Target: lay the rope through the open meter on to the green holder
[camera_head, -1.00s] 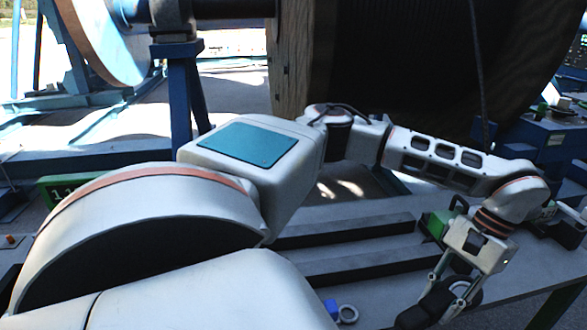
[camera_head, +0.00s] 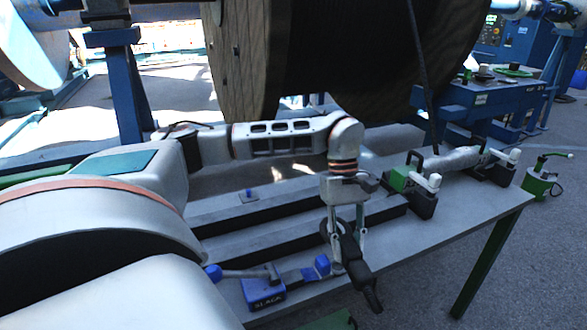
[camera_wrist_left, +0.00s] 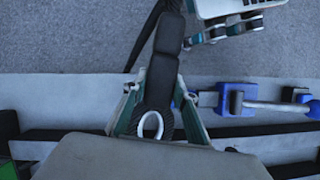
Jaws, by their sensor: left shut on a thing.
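A green block with a white handle (camera_head: 399,180), perhaps the holder, stands farther back on the table. What seems my right gripper (camera_wrist_left: 225,32) shows partly in the left wrist view; its jaws are unclear.
A large cable reel (camera_head: 340,60) stands behind the grey table (camera_head: 465,205). A dark cable (camera_head: 418,65) hangs in front of it. Dark-sided rails (camera_head: 290,228) run along the table.

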